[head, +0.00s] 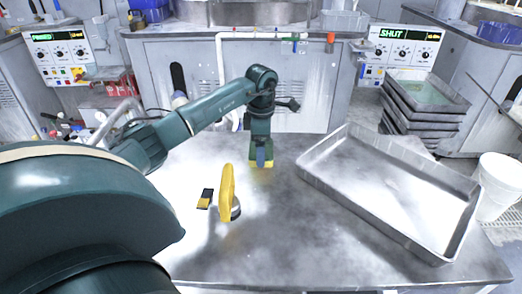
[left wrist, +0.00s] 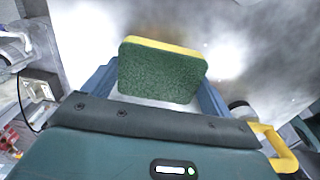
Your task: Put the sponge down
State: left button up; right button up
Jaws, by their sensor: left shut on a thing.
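The sponge (left wrist: 162,72), green with a yellow face, is between the fingers of my left gripper (left wrist: 158,90) in the left wrist view. In the head view my left gripper (head: 262,155) points down over the metal table (head: 270,245), with the yellow edge of the sponge (head: 262,165) showing below it. The sponge is at or just above the table top; I cannot tell whether it touches. My right gripper is in neither view.
A yellow-handled tool (head: 227,190) stands on the table just left of the sponge, beside a small black and yellow block (head: 205,198). A large metal tray (head: 455,245) lies on the right. Stacked trays (head: 425,115) and a white bucket (head: 497,188) are beyond.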

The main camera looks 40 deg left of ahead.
pick_arm(q)
jog(key=shift+f, duration=0.85)
jog(key=shift+f, duration=0.1)
jog(key=o, duration=0.7)
notch_tip(320, 180, up, 12)
jog(key=shift+r, duration=0.1)
